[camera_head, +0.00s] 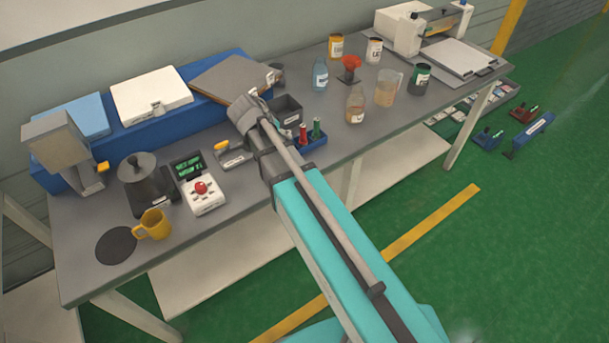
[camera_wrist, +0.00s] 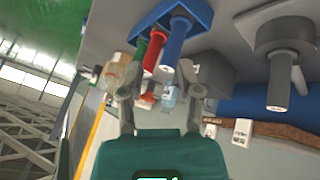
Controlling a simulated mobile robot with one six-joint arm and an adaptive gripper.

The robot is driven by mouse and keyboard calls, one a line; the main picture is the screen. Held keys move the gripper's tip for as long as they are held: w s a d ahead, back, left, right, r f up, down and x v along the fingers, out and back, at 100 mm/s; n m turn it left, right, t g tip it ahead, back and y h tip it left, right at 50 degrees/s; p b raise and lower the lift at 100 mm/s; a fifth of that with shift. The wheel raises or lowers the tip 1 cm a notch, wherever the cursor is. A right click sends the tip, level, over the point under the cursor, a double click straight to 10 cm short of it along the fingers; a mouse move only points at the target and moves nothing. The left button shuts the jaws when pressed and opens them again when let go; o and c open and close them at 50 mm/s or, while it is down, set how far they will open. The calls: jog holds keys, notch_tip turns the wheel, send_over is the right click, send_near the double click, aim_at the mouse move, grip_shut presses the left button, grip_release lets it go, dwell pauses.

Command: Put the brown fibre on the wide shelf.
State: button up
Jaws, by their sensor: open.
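The brown fibre looks like a flat brown-grey slab (camera_head: 226,76) with a small white tag, lying on the right end of the long blue riser (camera_head: 135,136) at the back of the table. In the wrist view a brown edge with a tag (camera_wrist: 268,130) appears to be the same slab. My gripper (camera_head: 241,107) is in front of the slab's lower right corner, above the table, and hides part of the riser. In the wrist view its two fingers (camera_wrist: 158,92) are spread apart with nothing held. I cannot tell for certain which surface is the wide shelf.
A white slab (camera_head: 150,92) and a blue slab (camera_head: 82,115) lie on the riser's left part. Near my arm stand a dark bin (camera_head: 287,108) and a blue holder (camera_head: 311,140) with red and green items. Bottles and jars stand to the right. A pale lower shelf (camera_head: 225,240) is largely bare.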

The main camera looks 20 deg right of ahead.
jog(key=s+d+f+n+g+y, duration=0.1)
jog(key=s+n+y, duration=0.1)
jog(key=s, duration=0.5)
jog(key=s+d+f+n+g+y, duration=0.2)
jog(key=s+n+y, duration=0.1)
jog(key=s, duration=0.4)
jog(key=shift+s+d+n+y, duration=0.2)
jog(key=shift+s+n+y, duration=0.15)
jog(key=shift+y, duration=0.25)
jog(key=shift+f, duration=0.1)
jog(key=shift+o, duration=1.1)
jog(key=shift+d, duration=0.1)
